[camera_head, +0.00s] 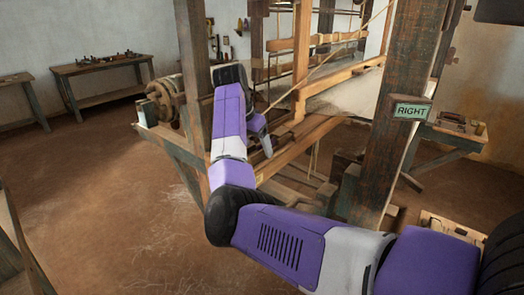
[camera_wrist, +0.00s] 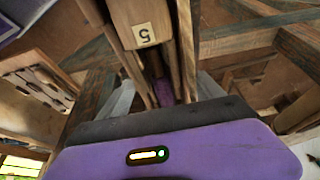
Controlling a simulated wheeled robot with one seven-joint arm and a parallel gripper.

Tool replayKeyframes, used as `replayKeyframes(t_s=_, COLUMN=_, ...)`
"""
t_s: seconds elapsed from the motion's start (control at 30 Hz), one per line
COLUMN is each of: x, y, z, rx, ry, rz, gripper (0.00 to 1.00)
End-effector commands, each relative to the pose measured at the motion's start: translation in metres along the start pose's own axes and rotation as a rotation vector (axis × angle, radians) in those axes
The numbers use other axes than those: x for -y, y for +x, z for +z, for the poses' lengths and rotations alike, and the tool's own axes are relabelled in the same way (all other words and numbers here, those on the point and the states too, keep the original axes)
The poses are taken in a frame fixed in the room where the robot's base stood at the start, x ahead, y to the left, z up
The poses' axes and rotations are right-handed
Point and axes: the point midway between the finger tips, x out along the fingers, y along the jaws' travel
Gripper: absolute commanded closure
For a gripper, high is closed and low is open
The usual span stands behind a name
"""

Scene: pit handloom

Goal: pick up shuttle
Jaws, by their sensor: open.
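My gripper (camera_head: 266,146) reaches in beside the wooden loom frame, just over its front beams. In the wrist view its two grey fingers stand apart, with my gripper (camera_wrist: 162,92) open. A wooden block marked "5" (camera_wrist: 138,18) lies ahead of the fingers, with thin wooden rails beside it. A small purple patch (camera_wrist: 170,92) shows between the fingers, and I cannot tell what it is. I cannot make out the shuttle for certain in either view. The gripper's body and the rails may hide it.
A thick loom post with a "RIGHT" sign (camera_head: 411,111) stands close to my arm. Another upright post (camera_head: 194,75) rises left of my gripper. A bench (camera_head: 103,68) stands at the back left. The floor (camera_head: 95,190) at left is mostly clear.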

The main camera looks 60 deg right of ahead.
Motion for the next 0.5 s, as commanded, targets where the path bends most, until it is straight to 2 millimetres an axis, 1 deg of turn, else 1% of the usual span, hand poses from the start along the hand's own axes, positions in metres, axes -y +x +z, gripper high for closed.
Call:
replayKeyframes(t_s=0.07, x=0.0001, y=-0.0002, z=0.0, rx=0.0, ry=0.0, rz=0.0, gripper=0.26)
replayKeyframes(t_s=0.1, x=0.0001, y=-0.0002, z=0.0001, rx=0.0, ry=0.0, rz=0.0, gripper=0.33)
replayKeyframes(t_s=0.17, x=0.0001, y=-0.0003, z=0.0001, rx=0.0, ry=0.0, rz=0.0, gripper=0.45)
replayKeyframes(t_s=0.2, x=0.0001, y=-0.0003, z=0.0001, rx=0.0, ry=0.0, rz=0.0, gripper=0.53)
replayKeyframes(t_s=0.27, x=0.0001, y=-0.0004, z=0.0001, rx=0.0, ry=0.0, rz=0.0, gripper=0.65)
replayKeyframes(t_s=0.3, x=0.0001, y=-0.0004, z=0.0001, rx=0.0, ry=0.0, rz=0.0, gripper=0.73)
replayKeyframes(t_s=0.37, x=0.0001, y=-0.0005, z=0.0001, rx=0.0, ry=0.0, rz=0.0, gripper=0.84)
replayKeyframes(t_s=0.43, x=0.0001, y=-0.0005, z=0.0001, rx=0.0, ry=0.0, rz=0.0, gripper=0.98)
replayKeyframes(t_s=0.5, x=0.0004, y=-0.0013, z=-0.0004, rx=-0.001, ry=0.0, rz=-0.002, gripper=1.0)
